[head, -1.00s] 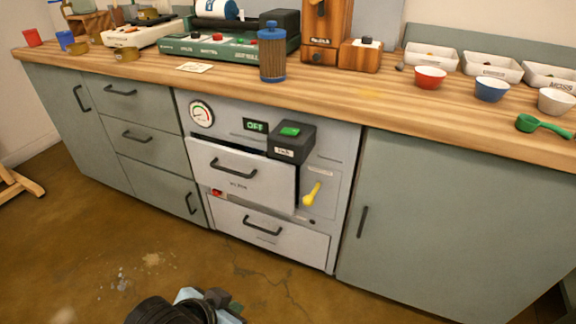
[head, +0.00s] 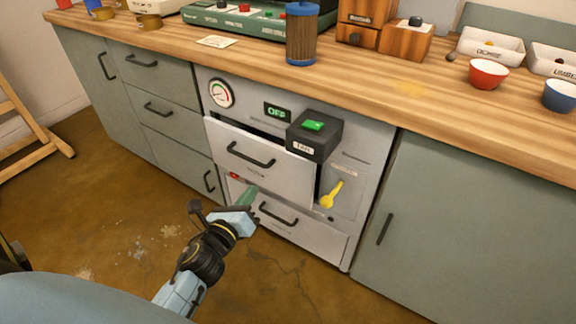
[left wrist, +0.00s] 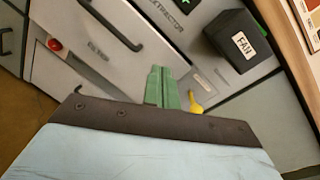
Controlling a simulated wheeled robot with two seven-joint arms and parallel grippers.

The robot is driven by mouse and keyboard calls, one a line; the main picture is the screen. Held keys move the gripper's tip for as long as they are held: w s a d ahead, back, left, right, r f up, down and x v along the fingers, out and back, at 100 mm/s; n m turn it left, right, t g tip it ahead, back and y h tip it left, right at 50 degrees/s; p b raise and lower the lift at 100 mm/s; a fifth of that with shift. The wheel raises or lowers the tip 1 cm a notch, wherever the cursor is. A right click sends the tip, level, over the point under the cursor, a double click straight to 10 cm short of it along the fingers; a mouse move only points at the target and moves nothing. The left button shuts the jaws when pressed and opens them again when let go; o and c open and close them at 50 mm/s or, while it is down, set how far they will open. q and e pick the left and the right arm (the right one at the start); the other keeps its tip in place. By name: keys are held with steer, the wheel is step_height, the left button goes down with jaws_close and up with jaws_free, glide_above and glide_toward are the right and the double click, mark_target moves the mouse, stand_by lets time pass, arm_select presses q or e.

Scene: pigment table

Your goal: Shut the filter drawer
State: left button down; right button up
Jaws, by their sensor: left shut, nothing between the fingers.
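The filter drawer (head: 285,180) is the upper drawer of the grey extractor unit. It stands partly out, with a dark gap along its top and right side. Its black bar handle (head: 250,155) is on the front, and its front with the word FILTER fills much of the left wrist view (left wrist: 80,65). My left gripper (head: 248,193) is shut and empty, its green fingers in front of the lower part of the drawer front. The fingers show in the left wrist view (left wrist: 162,86); whether they touch the front I cannot tell. My right gripper is not in view.
A black FAN box (head: 314,140) with a green switch sits at the drawer's upper right. A yellow lever (head: 332,194) and a red knob (left wrist: 55,45) are close by. A closed lower drawer (head: 300,232) lies below, and the worktop (head: 260,70) overhangs. The floor in front is clear.

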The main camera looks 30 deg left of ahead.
arm_select(q)
steer(key=d+f+m+h, duration=0.1)
steer(key=f+m+h, duration=0.15)
steer(key=m, duration=0.45)
steer(key=b, duration=0.2)
glide_toward(294, 159)
steer(key=shift+m+h, duration=0.35)
steer(key=shift+m, duration=0.05)
steer(key=w, duration=0.6)
steer(key=shift+d+f, duration=0.15)
steer(key=shift+f, duration=0.1)
steer(key=shift+w, duration=0.45)
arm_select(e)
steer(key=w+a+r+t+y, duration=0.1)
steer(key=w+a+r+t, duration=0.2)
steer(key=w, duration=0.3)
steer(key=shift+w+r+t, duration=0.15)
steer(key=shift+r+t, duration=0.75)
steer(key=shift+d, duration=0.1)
